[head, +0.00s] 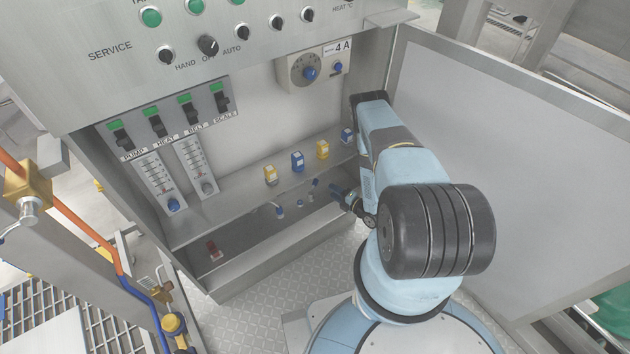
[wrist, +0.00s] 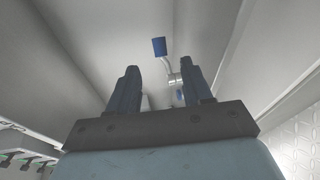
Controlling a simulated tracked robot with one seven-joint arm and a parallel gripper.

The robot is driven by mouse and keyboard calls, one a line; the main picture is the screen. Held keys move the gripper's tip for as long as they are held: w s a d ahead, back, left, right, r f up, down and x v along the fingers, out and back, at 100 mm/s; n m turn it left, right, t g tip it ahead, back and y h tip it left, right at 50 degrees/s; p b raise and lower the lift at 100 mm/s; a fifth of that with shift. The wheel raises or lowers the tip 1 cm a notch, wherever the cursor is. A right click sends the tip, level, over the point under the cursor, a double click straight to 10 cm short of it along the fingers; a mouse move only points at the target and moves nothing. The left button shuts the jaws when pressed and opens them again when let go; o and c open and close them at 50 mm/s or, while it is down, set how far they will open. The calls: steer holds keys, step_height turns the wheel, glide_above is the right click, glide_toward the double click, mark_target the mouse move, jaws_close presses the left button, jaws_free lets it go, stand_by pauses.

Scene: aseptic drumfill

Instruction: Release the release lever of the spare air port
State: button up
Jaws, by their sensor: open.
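My gripper (head: 340,193) reaches into the low open bay under the cabinet shelf from the right. In the wrist view my gripper (wrist: 161,75) is open with nothing between its two dark blue fingers. A lever with a blue grip (wrist: 159,46) and a bent metal stem shows beyond the fingertips, slightly left of the gap's middle, apart from them. Its metal pivot (wrist: 174,79) is partly behind the right finger. In the head view two small blue-tipped levers, a left one (head: 279,209) and a right one (head: 314,187), sit in the bay. No label shows which belongs to the spare air port.
Several yellow and blue containers (head: 297,161) stand on the shelf (head: 235,197) above the bay. A red item (head: 213,250) is at the bay's left. The open cabinet door (head: 510,150) stands right of my arm. Checkered floor (head: 265,320) lies in front.

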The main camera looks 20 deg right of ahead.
mark_target(316, 182)
steer(key=x, duration=1.1)
steer(key=shift+w+a+f, duration=0.1)
steer(key=shift+a, duration=0.1)
steer(key=shift+c, duration=0.5)
jaws_close()
